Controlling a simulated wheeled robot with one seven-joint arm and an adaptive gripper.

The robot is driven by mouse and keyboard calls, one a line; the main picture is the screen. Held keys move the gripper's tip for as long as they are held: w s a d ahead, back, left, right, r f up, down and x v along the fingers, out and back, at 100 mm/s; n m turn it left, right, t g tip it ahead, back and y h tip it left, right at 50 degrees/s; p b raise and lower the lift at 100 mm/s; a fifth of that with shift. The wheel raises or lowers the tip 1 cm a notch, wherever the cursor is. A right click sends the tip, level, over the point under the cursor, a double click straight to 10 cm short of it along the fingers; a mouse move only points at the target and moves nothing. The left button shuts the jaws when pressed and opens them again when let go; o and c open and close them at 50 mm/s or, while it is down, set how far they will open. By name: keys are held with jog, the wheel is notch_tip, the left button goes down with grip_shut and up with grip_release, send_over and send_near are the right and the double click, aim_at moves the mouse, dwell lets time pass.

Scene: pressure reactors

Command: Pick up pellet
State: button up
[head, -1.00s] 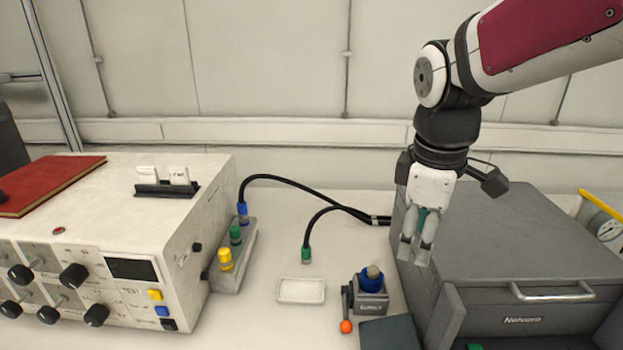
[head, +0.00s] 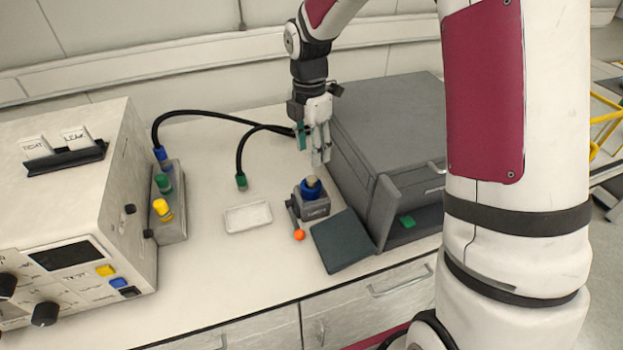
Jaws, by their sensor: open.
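A small tan, rounded pellet (head: 312,181) sits on top of a blue collar (head: 310,190) on a small grey block fixture (head: 314,208) on the bench. The fixture has a side lever with an orange knob (head: 299,235). My gripper (head: 316,160) hangs above the pellet with its fingers pointing down. Its fingers are apart and nothing shows between them. The fingertips look close above the pellet, but the exact gap cannot be told from this one view.
A grey box (head: 395,115) stands right of the fixture, with a dark flat panel (head: 342,241) in front. A white tray (head: 248,217) lies to the left. Black cables (head: 215,116) run behind. A white control unit (head: 75,200) with a port block (head: 172,222) stands at far left.

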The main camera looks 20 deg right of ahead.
aim_at(311, 179)
jog(key=f+p, duration=0.1)
jog(key=f, duration=0.7)
jog(key=shift+s+f, duration=0.1)
jog(key=shift+s, duration=0.1)
jog(key=shift+c, duration=0.2)
jog(key=c, duration=0.9)
